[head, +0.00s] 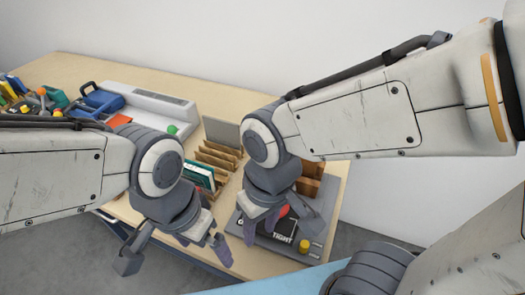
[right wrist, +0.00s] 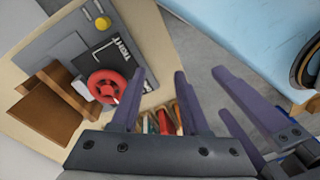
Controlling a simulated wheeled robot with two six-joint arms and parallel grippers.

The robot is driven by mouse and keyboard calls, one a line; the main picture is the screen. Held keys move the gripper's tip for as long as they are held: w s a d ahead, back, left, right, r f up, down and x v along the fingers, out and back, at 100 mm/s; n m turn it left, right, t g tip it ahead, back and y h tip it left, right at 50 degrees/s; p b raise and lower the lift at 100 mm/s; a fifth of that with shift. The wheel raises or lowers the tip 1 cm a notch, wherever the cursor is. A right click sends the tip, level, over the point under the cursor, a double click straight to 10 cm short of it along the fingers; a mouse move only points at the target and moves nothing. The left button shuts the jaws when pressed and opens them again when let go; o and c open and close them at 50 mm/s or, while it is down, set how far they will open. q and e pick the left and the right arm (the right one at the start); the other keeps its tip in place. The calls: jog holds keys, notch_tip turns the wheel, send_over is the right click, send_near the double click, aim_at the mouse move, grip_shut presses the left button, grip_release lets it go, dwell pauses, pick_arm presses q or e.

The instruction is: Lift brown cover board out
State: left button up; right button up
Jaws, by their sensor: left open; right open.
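A wooden slotted rack (head: 222,152) stands on the bench in the head view, with a green board (head: 200,175) in its front part. I cannot tell for sure which piece is the brown cover board; the rack is partly hidden by my arms. In the right wrist view, thin red, green and brown edges (right wrist: 178,118) show low between my fingers. My right gripper (head: 272,222) is open and empty over the bench, right of the rack; its fingers also show in the right wrist view (right wrist: 160,75). My left gripper (head: 203,245) is open and empty near the front edge.
A press with brown wooden blocks (head: 312,180), a red wheel (right wrist: 107,86), a black plate (right wrist: 112,55) marked "TIGHT" and a yellow knob (head: 304,246) stands at the right. Tools and a blue-handled device (head: 100,102) crowd the left.

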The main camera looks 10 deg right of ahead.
jog(key=w+d+r+m+p, duration=0.2)
jog(key=w+r+m+p, duration=0.3)
jog(key=w+m, duration=0.15)
jog(key=m+p, duration=1.2)
jog(key=m, duration=1.2)
send_over(309, 168)
jog(key=w+a, duration=0.1)
jog(key=a, duration=0.2)
jog(key=shift+n+t, duration=0.25)
jog(key=shift+t, duration=0.15)
jog(key=f, duration=0.3)
jog(key=w+f, duration=0.1)
jog(key=f, duration=0.5)
jog(key=shift+w+a+f, duration=0.15)
jog(key=shift+w+a, duration=0.05)
jog(key=shift+w, duration=0.2)
grip_shut()
